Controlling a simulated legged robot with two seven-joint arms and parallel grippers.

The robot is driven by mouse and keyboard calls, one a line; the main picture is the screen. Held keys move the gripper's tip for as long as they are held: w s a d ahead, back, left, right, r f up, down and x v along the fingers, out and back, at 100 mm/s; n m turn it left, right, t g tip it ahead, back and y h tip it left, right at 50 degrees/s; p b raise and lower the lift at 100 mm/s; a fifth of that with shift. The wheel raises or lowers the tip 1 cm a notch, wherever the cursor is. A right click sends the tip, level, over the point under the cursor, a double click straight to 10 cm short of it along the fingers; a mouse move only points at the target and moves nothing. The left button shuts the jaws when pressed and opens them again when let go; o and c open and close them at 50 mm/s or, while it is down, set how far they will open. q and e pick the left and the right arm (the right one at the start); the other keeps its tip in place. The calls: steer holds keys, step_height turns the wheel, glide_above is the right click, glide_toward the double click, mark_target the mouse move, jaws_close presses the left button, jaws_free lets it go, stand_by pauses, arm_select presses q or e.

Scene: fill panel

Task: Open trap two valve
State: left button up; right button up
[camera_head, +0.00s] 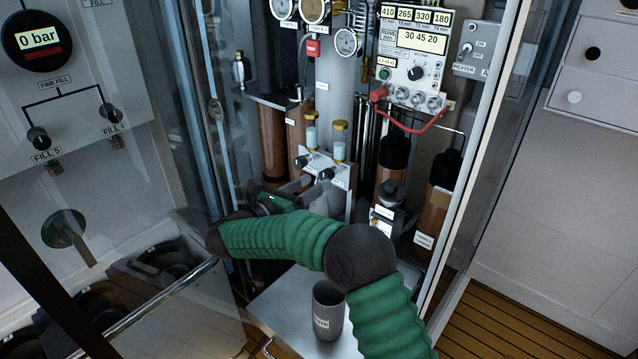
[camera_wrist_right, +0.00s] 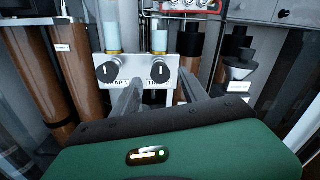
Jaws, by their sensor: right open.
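The trap two valve is a black knob (camera_wrist_right: 160,72) with a white mark, on a light panel (camera_wrist_right: 140,76) labelled TRAP 1 and TRAP 2. It is the right one of two knobs, and it also shows in the head view (camera_head: 326,174). The trap one knob (camera_wrist_right: 107,71) sits to its left. My right gripper (camera_wrist_right: 160,82) is open and points at the panel. In the wrist view its two fingers lie to either side of the trap two knob. I cannot tell whether they touch it. My left gripper is not in view.
Glass vials (camera_head: 340,141) stand above the knobs. A grey cup (camera_head: 326,312) stands on the metal shelf (camera_head: 279,302) below my right arm. Brown cylinders (camera_head: 272,142), gauges and a control box (camera_head: 412,55) with a red hose crowd the cabinet. A glass door (camera_head: 95,200) is at the left.

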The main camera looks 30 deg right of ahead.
mark_target(323, 177)
steer(key=shift+x, duration=1.55)
steer(key=shift+c, duration=0.2)
jaws_close()
